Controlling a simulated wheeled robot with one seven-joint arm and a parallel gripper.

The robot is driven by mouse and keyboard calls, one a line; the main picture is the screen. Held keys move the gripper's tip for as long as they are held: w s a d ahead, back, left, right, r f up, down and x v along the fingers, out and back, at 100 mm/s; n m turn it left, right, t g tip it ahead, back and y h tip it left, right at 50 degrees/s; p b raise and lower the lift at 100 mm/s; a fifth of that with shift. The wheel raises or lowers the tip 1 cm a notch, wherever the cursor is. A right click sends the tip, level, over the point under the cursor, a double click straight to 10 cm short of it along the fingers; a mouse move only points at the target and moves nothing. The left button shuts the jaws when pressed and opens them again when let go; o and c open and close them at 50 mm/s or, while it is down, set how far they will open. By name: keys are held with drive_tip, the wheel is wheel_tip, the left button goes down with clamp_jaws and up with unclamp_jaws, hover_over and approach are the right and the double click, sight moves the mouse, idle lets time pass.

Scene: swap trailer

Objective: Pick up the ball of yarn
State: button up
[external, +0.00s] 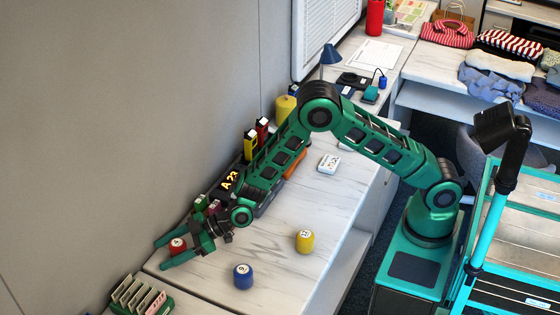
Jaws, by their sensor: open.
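A small rounded red object (178,246) with a pale label stands on the marble-look counter (275,265) near its left end. My gripper (163,254) is open around it, with one green finger on its far side and one on its near side. I cannot tell whether the fingers touch it. A similar blue object (243,276) and a yellow one (304,240) stand to the right, apart from my gripper. They are too small to tell which, if any, is the ball of yarn.
A dark display (229,181) with lit characters stands along the wall, partly behind my arm. A green rack (140,297) with upright pale cards is at the lower left. The grey wall (120,120) bounds the counter.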

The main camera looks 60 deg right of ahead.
drive_tip(key=shift+c, duration=0.6)
drive_tip(key=c, duration=1)
drive_tip(key=shift+r, duration=0.1)
